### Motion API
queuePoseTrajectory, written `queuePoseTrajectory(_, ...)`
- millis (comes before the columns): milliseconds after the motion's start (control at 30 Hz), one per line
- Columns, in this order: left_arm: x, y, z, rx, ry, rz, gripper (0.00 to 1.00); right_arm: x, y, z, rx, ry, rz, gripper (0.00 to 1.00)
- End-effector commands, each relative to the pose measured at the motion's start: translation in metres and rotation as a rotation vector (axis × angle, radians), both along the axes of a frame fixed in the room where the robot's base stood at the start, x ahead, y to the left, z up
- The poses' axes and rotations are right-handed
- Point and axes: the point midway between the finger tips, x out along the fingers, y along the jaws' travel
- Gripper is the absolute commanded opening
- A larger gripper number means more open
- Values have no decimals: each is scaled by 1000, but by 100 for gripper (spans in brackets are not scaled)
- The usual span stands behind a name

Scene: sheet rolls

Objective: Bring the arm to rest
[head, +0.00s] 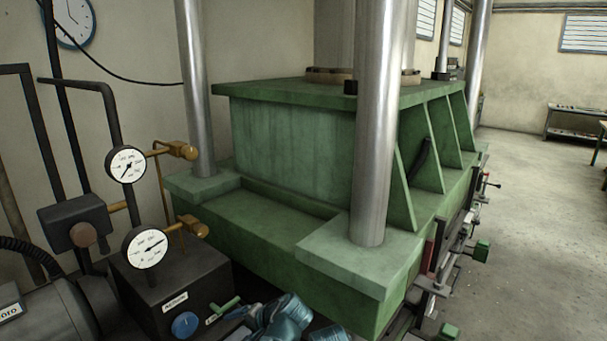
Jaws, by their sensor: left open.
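My left arm shows at the bottom of the head view as blue-teal links. Its gripper (238,313) is small and partly dark; its jaws are open and nothing shows between them. It is beside a green lever handle (225,305) on a dark control box (150,292). I cannot tell whether the fingers touch the handle. My right gripper is not in view.
The box carries a blue knob (186,325) and a lower gauge (145,247); an upper gauge (126,164) stands above. A large green press (290,145) with steel columns (376,130) fills the middle. Open floor (540,220) lies right.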

Motion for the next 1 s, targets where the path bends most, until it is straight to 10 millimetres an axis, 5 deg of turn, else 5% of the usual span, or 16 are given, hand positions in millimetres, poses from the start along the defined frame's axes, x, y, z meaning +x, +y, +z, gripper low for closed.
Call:
queuePoseTrajectory(33, -29, -13, -16, -95, 47, 20, 82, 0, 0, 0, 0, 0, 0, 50)
queuePoseTrajectory(200, -100, -65, -56, -387, 222, 77, 82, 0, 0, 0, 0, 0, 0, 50)
queuePoseTrajectory(400, -153, -106, -69, -582, 364, 102, 82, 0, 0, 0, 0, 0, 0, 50)
queuePoseTrajectory(833, -164, -119, -71, -634, 403, 108, 82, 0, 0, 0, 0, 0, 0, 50)
queuePoseTrajectory(1000, -164, -118, -71, -633, 402, 108, 51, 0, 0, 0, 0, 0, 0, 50)
